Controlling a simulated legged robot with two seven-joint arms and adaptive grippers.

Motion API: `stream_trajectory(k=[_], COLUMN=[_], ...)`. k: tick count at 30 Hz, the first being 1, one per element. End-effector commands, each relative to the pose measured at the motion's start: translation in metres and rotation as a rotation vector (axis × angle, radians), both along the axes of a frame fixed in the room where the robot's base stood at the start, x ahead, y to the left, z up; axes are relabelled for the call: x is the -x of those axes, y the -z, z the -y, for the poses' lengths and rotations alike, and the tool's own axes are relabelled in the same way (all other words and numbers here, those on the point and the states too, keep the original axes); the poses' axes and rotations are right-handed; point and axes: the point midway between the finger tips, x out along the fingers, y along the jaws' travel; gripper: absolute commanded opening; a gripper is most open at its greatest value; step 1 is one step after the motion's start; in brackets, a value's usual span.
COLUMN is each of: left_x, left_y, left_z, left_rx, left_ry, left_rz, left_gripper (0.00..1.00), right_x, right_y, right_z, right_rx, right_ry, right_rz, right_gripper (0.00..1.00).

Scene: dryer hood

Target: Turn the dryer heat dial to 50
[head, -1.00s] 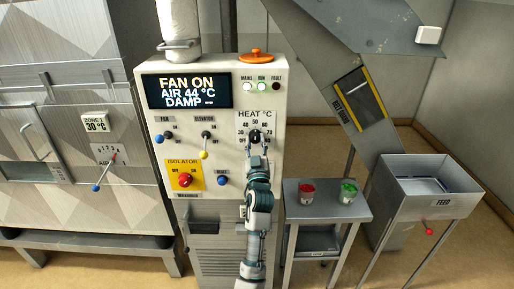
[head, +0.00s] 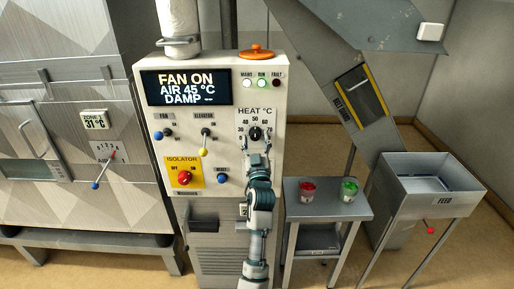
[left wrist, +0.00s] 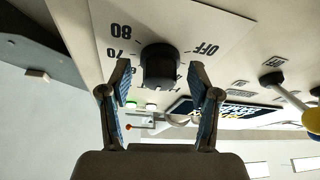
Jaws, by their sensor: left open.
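The black heat dial (head: 255,133) sits on the cream control panel below the "HEAT °C" label. In the head view its pale mark appears to point up, near 50, but it is too small to read surely. My left gripper (head: 257,150) is just below the dial. My right gripper is not in view.
The display (head: 187,87) reads FAN ON, AIR 45 °C, DAMP. The elevator lever (head: 204,141), red isolator switch (head: 185,177) and blue reset knob (head: 222,178) lie left of the dial. A side table (head: 325,207) with red and green pots stands right.

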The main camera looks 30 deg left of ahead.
Motion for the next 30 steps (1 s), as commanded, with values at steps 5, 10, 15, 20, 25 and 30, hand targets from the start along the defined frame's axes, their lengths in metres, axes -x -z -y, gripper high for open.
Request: stream_trajectory(k=[5,10,15,20,25,30], left_x=[0.02,0.049,0.072,0.083,0.086,0.085], left_y=[0.012,0.027,0.04,0.045,0.046,0.046], left_z=[0.016,0.038,0.055,0.064,0.065,0.065], left_rx=[0.003,0.004,0.003,0.002,0.0,0.0], left_ry=[0.002,0.003,0.003,0.002,0.0,0.0], left_rz=[-0.001,-0.002,-0.002,-0.002,-0.002,-0.002], left_gripper=[0.62,0.62,0.62,0.62,0.62,0.62], right_x=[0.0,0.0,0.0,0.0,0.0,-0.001], right_y=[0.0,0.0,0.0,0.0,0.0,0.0], right_z=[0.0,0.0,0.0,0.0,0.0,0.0], right_rx=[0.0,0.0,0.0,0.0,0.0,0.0], right_ry=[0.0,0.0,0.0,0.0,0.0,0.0], right_rz=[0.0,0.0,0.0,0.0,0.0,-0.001], right_gripper=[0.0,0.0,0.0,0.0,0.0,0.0])
